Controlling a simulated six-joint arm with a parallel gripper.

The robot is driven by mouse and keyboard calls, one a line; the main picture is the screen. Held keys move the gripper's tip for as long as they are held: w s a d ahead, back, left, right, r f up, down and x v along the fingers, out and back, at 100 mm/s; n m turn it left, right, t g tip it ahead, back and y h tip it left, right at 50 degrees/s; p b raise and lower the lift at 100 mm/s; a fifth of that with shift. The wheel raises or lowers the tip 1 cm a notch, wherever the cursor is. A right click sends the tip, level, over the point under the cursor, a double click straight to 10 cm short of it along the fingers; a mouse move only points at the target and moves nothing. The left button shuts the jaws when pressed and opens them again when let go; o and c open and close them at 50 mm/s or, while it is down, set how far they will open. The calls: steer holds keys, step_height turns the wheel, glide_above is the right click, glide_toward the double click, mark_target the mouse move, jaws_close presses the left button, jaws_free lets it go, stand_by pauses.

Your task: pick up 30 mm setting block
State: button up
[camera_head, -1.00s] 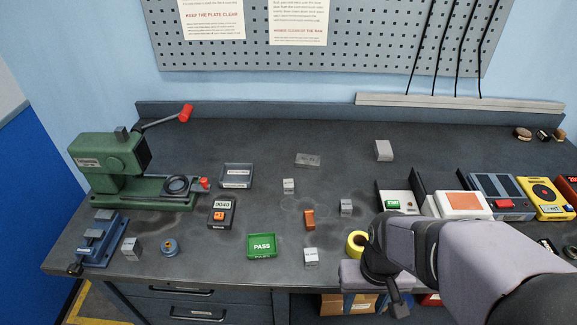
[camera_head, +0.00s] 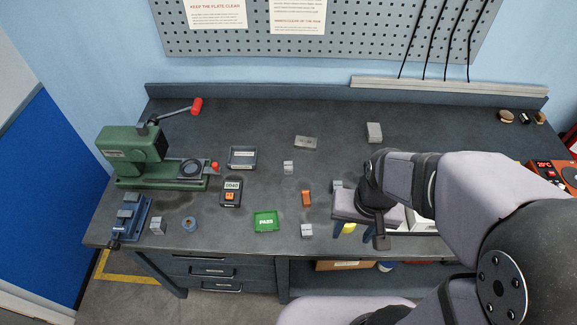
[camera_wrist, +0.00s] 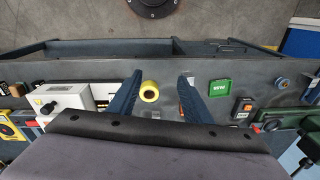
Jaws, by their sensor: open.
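Several small grey metal blocks stand on the bench, and their size marks are too small to read, so I cannot tell which is the 30 mm setting block. In the head view one is at the middle (camera_head: 288,167), one near the front (camera_head: 307,230), one at the front left (camera_head: 158,225), a larger one at the back (camera_head: 374,132), and one beside my wrist (camera_head: 336,185), partly hidden. My gripper (camera_head: 352,231) is open and empty, right of the front block. In the wrist view its blue fingers (camera_wrist: 160,78) frame a yellow roll (camera_wrist: 149,91), apparently below them.
A green PASS tray (camera_head: 266,221), an orange block (camera_head: 306,198), a small display unit (camera_head: 231,192) and a dark tray (camera_head: 243,158) lie nearby. A green press (camera_head: 135,155) stands left. A flat grey plate (camera_head: 305,142) lies behind. The back middle of the bench is mostly clear.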

steer(key=w+a+f+m+t+y+b, duration=0.1)
steer(key=w+a+f+m+t+b, duration=0.2)
steer(key=w+a+f+m+b, duration=0.4)
steer(key=m+t+y+b, duration=0.2)
steer(key=m+t+b, duration=0.4)
steer(key=m+b, duration=0.75)
glide_toward(288, 167)
steer(key=shift+n, duration=0.95)
steer(key=s+b, duration=0.1)
steer(key=s, duration=0.3)
steer(key=shift+s+d+b, duration=0.1)
steer(key=shift+s+b, duration=0.05)
steer(key=shift+b, duration=0.2)
steer(key=w+f+m+b, duration=0.1)
steer(key=m+b, duration=0.2)
steer(key=w+a+m+t+b, duration=0.1)
steer(key=w+m+b, duration=0.1)
steer(key=m+b, duration=0.1)
steer(key=w+a+f+m+t+h+b, duration=0.1)
steer(key=m+b, duration=0.2)
steer(key=shift+w+f, duration=0.15)
steer(key=shift+f, duration=0.2)
steer(key=m+b, duration=0.1)
steer(key=w+m+t+b, duration=0.1)
steer(key=m, duration=0.1)
steer(key=shift+f+m+h+b, duration=0.3)
steer(key=shift+f+h, duration=0.1)
steer(key=shift+w+m+t+b, duration=0.2)
steer(key=shift+m+t+b, duration=0.3)
steer(key=shift+m, duration=0.6)
